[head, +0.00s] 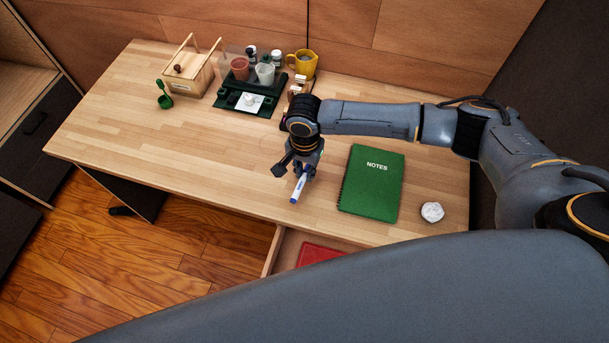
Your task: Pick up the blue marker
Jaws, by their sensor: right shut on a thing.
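The blue marker (298,189) is a slim white pen with blue on it, in the middle of the head view over the desk. My right gripper (300,170) points down and is shut on the marker, with the marker's lower end sticking out toward the front edge. I cannot tell whether the marker touches the desk top. The gripper hides the marker's upper part. My left gripper is not in the head view.
A green NOTES notebook (371,183) lies right of the gripper, with a crumpled white paper ball (432,212) beyond it. A dark green tray (247,103) with cups, a yellow mug (302,63) and a wooden box (188,72) stand behind. An open drawer (286,252) holds something red. The desk's left is clear.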

